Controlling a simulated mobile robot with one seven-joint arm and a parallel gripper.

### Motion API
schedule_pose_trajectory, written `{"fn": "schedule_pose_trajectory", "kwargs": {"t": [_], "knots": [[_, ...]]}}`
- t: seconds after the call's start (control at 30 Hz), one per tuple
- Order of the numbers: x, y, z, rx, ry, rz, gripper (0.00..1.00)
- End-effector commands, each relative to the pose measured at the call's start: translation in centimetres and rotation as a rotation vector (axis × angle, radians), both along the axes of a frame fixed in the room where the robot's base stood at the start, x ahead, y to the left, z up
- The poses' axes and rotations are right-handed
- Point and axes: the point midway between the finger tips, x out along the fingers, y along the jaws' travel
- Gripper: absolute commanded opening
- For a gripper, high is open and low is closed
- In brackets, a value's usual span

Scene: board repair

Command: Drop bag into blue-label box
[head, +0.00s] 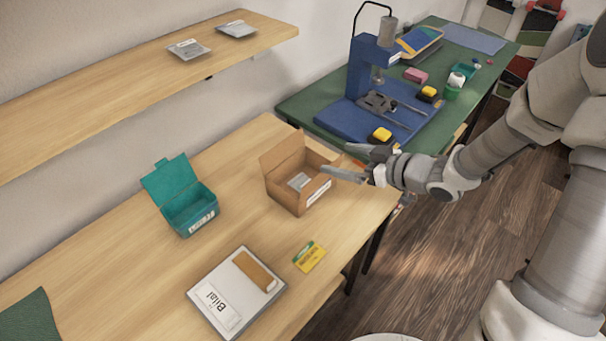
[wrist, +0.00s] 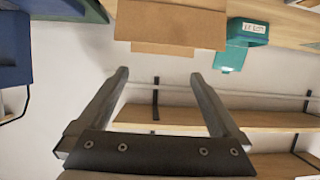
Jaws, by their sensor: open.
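An open cardboard box (head: 290,196) stands on the wooden table with its lid flap up. A small grey bag (head: 299,181) lies inside it, and a pale label (head: 318,191) is on its front; I cannot tell if that label is blue. The box also shows in the wrist view (wrist: 170,25). Two flat silvery bags (head: 188,49) (head: 237,29) lie on the wall shelf. My gripper (head: 331,163) is at the box's right side, above its rim level. In the wrist view my gripper (wrist: 160,76) is open with nothing between its fingers.
A teal open box (head: 189,213) with a white label stands left of the cardboard box. A white board (head: 225,318) and yellow packet (head: 310,257) lie in front. A green bench (head: 300,103) with a blue drill press (head: 364,68) stands behind.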

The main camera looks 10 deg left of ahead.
Motion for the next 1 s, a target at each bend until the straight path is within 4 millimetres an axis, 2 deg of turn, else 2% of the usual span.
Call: {"fn": "schedule_pose_trajectory", "kwargs": {"t": [0.03,0.2,0.4,1.0], "knots": [[-0.5,-1.2,0.8,-0.002,-0.001,-0.005,1.00],[-2.2,-4.2,2.2,-0.001,-0.001,-0.003,1.00],[-3.3,-6.3,3.0,0.000,0.000,-0.001,1.00],[-3.6,-6.9,3.3,-0.007,-0.002,-0.004,1.00]]}}
